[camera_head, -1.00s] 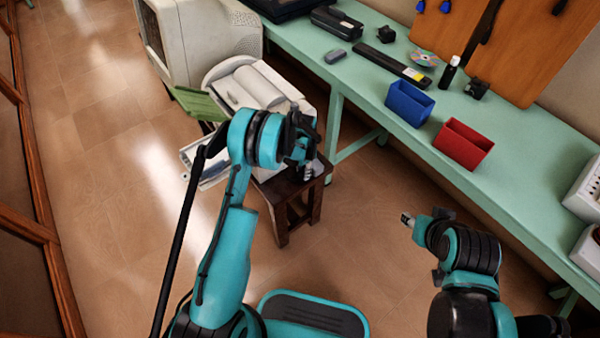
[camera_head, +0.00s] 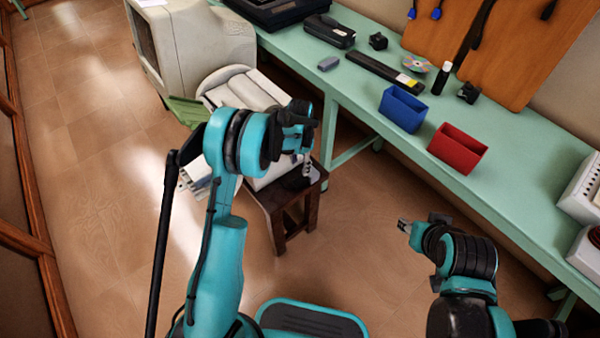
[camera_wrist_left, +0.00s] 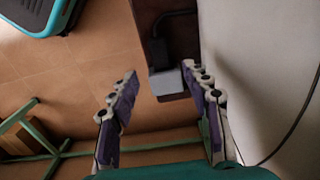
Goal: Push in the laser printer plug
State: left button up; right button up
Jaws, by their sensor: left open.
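The white laser printer (camera_head: 245,88) stands on a dark wooden stool (camera_head: 278,212), partly hidden behind my left arm. My left gripper (camera_head: 303,158) is over the stool's near right corner, beside the printer. In the left wrist view its two fingers (camera_wrist_left: 158,76) are spread apart. A small grey block (camera_wrist_left: 167,84), which looks like the plug, shows between them, nearer the right finger; contact cannot be told. A dark part joins it above. The printer's pale side (camera_wrist_left: 262,60) fills the right. My right gripper (camera_head: 405,226) is over the floor, its fingers too small to judge.
A green bench (camera_head: 520,150) runs along the right wall with a blue bin (camera_head: 404,110), a red bin (camera_head: 457,150) and small tools. An old monitor (camera_head: 200,45) stands behind the printer. A thin cable (camera_wrist_left: 292,125) crosses the printer's side. Floor on the left is clear.

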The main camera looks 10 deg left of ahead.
pick_arm(q)
jog(key=shift+r, duration=1.65)
jog(key=s+a+r+n+t, duration=0.1)
jog(key=s+r+n+t, duration=0.1)
jog(key=s+r, duration=0.55)
jog(key=s+r+n+t, duration=0.1)
jog(key=s+r, duration=0.3)
jog(key=r, duration=0.6)
jog(key=s+a+r+n+t, duration=0.1)
jog(key=s+n+t, duration=0.3)
jog(key=s, duration=1.2)
jog(key=shift+s+a+r+n, duration=0.2)
jog(key=shift+s+r+n, duration=0.1)
jog(key=shift+r, duration=0.25)
